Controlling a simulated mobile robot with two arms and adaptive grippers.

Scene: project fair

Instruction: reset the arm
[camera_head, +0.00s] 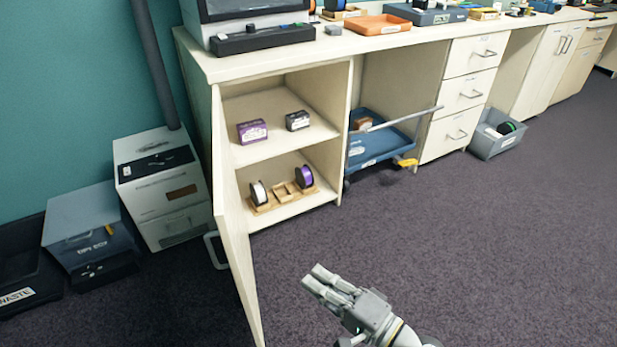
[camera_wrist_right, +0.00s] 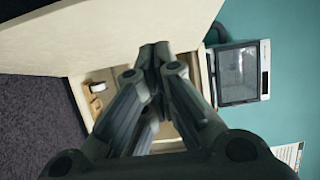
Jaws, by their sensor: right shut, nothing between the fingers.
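My right gripper (camera_head: 320,279) is shut and empty. In the head view it is held above the carpet, in front of the open cabinet and to the right of its open door (camera_head: 236,230). In the right wrist view the closed fingers (camera_wrist_right: 155,55) point toward the cabinet, with the pale door panel (camera_wrist_right: 120,30) filling the upper left. My left gripper is not in the head view.
The cabinet shelf holds a purple box (camera_head: 252,131) and a black box (camera_head: 297,121). Below is a wooden spool rack (camera_head: 284,194). A blue cart (camera_head: 382,143) stands under the counter. Bins and a white machine (camera_head: 162,190) stand left. The carpet (camera_head: 480,250) at right is clear.

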